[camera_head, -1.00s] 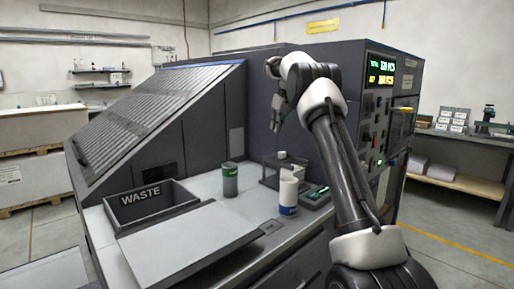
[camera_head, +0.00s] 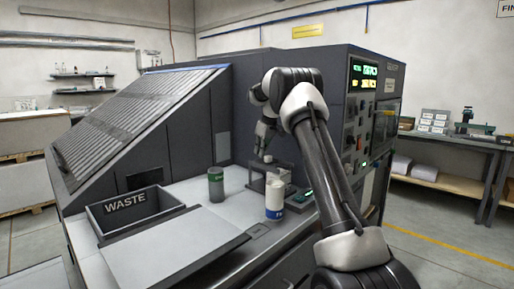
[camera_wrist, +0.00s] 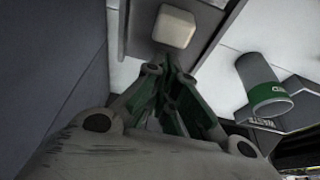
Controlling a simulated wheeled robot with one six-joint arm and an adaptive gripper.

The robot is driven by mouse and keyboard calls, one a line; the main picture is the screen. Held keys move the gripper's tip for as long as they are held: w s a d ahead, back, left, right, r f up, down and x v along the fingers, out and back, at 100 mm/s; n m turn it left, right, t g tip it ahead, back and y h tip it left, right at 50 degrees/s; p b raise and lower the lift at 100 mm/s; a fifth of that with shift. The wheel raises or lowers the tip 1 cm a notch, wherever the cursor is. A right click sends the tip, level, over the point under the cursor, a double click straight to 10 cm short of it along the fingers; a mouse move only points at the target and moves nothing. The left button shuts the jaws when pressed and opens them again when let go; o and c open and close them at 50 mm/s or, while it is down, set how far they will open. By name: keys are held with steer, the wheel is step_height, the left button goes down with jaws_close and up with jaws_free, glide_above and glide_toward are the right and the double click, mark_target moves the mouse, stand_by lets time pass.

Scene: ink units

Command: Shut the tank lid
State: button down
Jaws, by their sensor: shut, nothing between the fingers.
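A dark, box-like tank (camera_head: 284,171) stands on the light worktop against the machine's dark wall. A small pale block, seemingly a knob (camera_head: 267,158), shows at its top; it also shows in the wrist view (camera_wrist: 175,26), on a dark surface just beyond my fingers. My gripper (camera_head: 262,150) points down right above the tank's left part, close to the knob. In the wrist view my fingers (camera_wrist: 165,75) are together with nothing between them. I cannot tell whether they touch the knob, nor how far the lid stands open.
A white bottle with a blue band (camera_head: 274,197) stands in front of the tank. A grey-green canister (camera_head: 216,184) stands to its left and shows in the wrist view (camera_wrist: 262,82). A WASTE bin (camera_head: 135,209) sits further left. A control panel (camera_head: 362,130) is at right.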

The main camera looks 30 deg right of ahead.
steer(key=shift+s+d, duration=0.15)
steer(key=shift+s, duration=0.25)
steer(key=shift+s+d, duration=0.1)
steer(key=s+d, duration=0.2)
steer(key=s, duration=0.6)
steer(key=shift+d+f, duration=0.15)
steer(key=shift+d, duration=0.25)
steer(key=shift+s, duration=0.1)
